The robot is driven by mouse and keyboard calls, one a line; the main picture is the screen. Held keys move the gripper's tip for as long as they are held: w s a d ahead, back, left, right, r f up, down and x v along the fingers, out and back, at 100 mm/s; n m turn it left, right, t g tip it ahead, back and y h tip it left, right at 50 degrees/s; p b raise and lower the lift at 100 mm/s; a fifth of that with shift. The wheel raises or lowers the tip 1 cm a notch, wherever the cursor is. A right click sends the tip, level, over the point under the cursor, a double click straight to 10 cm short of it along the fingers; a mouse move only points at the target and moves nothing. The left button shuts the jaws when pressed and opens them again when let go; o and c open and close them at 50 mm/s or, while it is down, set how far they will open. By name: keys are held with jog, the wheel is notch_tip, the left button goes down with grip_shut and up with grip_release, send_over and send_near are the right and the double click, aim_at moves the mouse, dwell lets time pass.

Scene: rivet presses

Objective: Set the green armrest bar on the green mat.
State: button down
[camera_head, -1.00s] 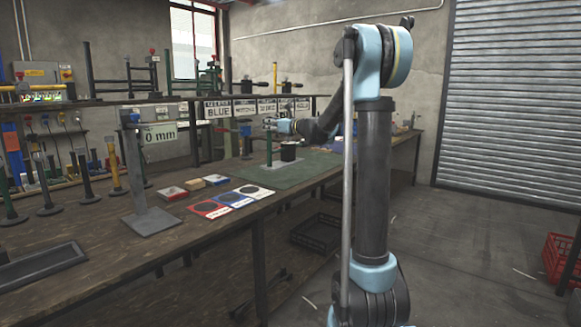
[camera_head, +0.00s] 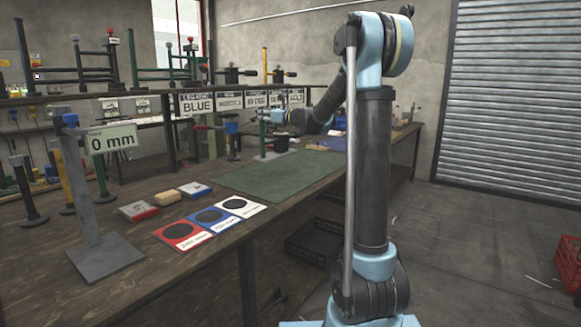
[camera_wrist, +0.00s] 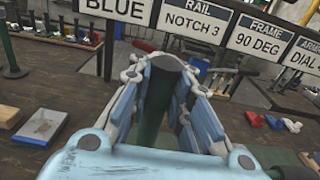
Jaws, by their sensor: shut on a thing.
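The green armrest bar (camera_wrist: 152,112) is a dark green tube between my gripper's fingers in the wrist view. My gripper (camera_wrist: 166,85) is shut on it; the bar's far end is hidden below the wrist. In the head view my gripper (camera_head: 268,117) is small and far off, at the top of an upright green post (camera_head: 262,138) with a flat base, which appears to be the held bar. The green mat (camera_head: 265,182) lies flat on the bench, its surface bare. The post's base shows near the mat's back edge; I cannot tell whether it touches down.
Red, blue and white cards (camera_head: 220,216) with black discs lie in front of the mat. A grey stand with a "0 mm" display (camera_head: 112,139) is at left. A black cylinder (camera_head: 281,145) stands beside the post. Label signs (camera_head: 198,104) line the back.

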aim_at(261, 136)
jog(key=shift+w+a+f, duration=0.1)
jog(key=shift+f, duration=4.85)
jog(key=c, duration=1.5)
grip_release()
jog(key=shift+o, duration=0.2)
jog(key=v, duration=1.2)
